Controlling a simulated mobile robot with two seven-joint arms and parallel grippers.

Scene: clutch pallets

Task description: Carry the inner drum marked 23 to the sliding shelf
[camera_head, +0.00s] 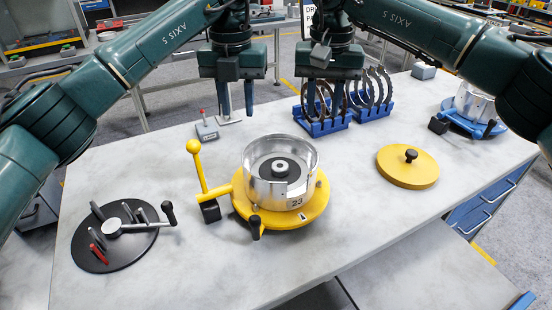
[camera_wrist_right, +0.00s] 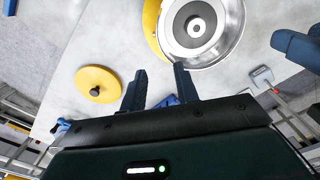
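The silver inner drum marked 23 (camera_head: 297,190) sits upright in a yellow round fixture (camera_head: 248,213) in the middle of the table. A dark disc with a light hub shows inside it. In the right wrist view the drum (camera_wrist_right: 238,30) is at the top, beyond the fingers. My left gripper (camera_head: 237,112) is open and empty, behind and left of the drum. My right gripper (camera_head: 323,112) is open and empty, behind and right of the drum; its parted fingers also show in the wrist view (camera_wrist_right: 160,72). A pale slab (camera_head: 430,275) below the table's front edge may be the sliding shelf.
A yellow lid with a black knob (camera_head: 408,170) lies to the right. A yellow-knobbed lever (camera_head: 197,165) stands left of the drum. A black disc with handles (camera_head: 90,250) lies front left. Blue racks with rings (camera_head: 325,127) stand behind; a second drum on a blue fixture (camera_head: 455,122) is far right.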

